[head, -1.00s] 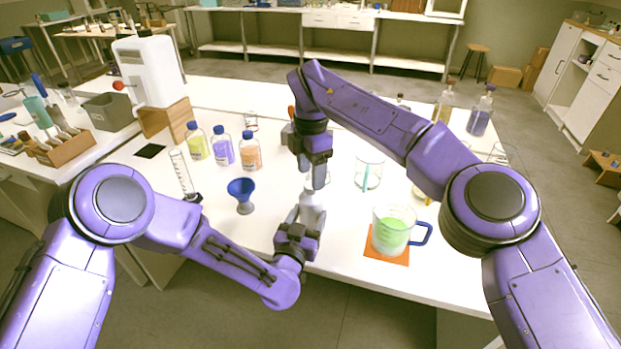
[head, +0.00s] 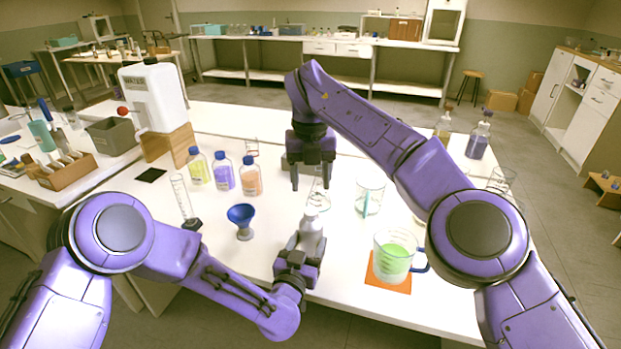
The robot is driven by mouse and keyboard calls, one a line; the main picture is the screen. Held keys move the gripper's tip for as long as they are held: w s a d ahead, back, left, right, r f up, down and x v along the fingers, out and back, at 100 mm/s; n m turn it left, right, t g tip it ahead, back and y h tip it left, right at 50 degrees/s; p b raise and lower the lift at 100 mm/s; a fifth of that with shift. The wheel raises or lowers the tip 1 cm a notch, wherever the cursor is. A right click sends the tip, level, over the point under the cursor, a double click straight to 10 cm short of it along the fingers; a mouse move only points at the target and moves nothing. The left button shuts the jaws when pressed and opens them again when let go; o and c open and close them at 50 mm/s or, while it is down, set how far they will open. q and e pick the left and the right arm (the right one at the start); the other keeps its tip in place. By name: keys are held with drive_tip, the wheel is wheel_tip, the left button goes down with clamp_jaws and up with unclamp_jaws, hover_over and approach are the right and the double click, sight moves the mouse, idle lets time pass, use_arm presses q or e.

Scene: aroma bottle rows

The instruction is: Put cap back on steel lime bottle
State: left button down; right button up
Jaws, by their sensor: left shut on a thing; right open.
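A pale steel-grey bottle (head: 312,232) stands upright near the front middle of the white table in the head view. My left gripper (head: 307,246) is shut on its body from the front. A small light knob-like top (head: 311,212) sits on the bottle's neck; it looks like the cap, but it is too small to tell how it is seated. My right gripper (head: 311,184) is open and empty, fingers pointing down, above and behind the bottle top and apart from it. The bottle's lower part is hidden by my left gripper.
A blue funnel (head: 241,217) stands left of the bottle. A beaker of green liquid (head: 394,256) stands on an orange mat (head: 379,280) at right. A glass beaker (head: 369,196) is behind it. Several blue-capped bottles, including an orange one (head: 251,180), stand at back left.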

sight(311, 211)
drive_tip(key=n, duration=0.4)
wheel_tip(311, 211, down, 8)
drive_tip(key=shift+d, duration=0.1)
idle(0.5)
clamp_jaws()
